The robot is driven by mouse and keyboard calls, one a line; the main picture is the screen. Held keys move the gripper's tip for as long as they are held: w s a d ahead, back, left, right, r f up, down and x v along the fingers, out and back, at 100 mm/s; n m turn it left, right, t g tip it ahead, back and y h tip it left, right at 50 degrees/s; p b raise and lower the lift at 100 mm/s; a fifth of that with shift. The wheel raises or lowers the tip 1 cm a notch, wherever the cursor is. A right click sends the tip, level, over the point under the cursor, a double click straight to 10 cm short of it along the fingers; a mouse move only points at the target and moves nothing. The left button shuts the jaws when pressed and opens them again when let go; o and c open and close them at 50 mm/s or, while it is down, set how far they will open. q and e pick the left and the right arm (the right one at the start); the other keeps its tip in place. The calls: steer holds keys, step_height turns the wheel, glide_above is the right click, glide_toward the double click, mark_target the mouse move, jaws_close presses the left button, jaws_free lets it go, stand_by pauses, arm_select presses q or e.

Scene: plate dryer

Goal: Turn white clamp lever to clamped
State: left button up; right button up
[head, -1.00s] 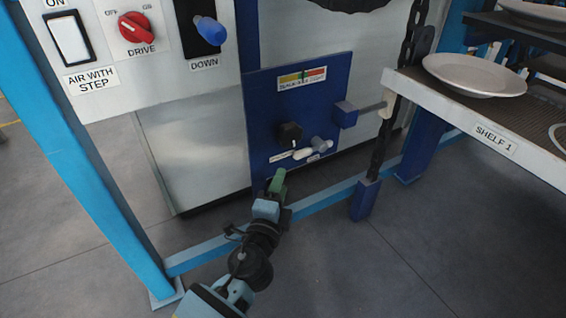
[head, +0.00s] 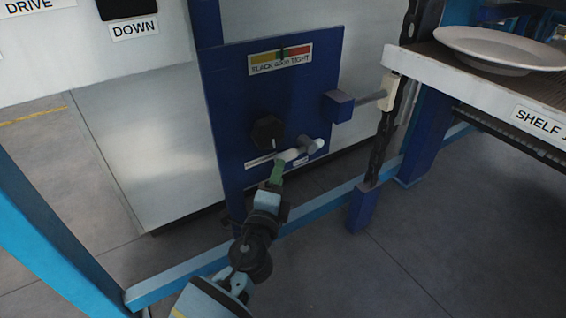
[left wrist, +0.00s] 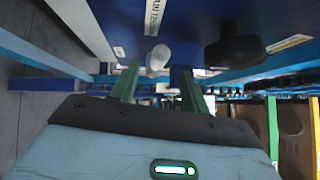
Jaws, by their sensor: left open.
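The white clamp lever (head: 289,155) sits low on the blue panel (head: 232,85), pointing left and slightly down from a grey hub (head: 308,146). My left gripper (head: 278,168) is just below the lever's white end, its green fingers pointing up at the panel. In the left wrist view the white lever (left wrist: 157,59) shows ahead of and between the two open green fingers (left wrist: 158,85). I cannot tell whether either finger touches it. Small labels by the lever are too small to read. My right gripper is not in view.
A black knob (head: 267,132) is just up and left of the lever. A slack/tight gauge (head: 281,59) is above. A blue block with a rod (head: 340,106), a chain (head: 382,145) and the shelf (head: 460,75) with a white plate (head: 498,46) are at right. A blue floor rail (head: 180,277) runs below.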

arm_select(q)
steer(key=w, duration=0.1)
steer(key=w+b, duration=0.1)
steer(key=w, duration=0.1)
steer(key=w+d+b, duration=0.1)
steer(key=w, duration=0.1)
steer(key=shift+w+r, duration=0.2)
steer(key=shift+r, duration=0.1)
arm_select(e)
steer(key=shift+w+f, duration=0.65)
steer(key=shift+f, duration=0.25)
arm_select(q)
steer(key=c, duration=0.9)
jaws_close()
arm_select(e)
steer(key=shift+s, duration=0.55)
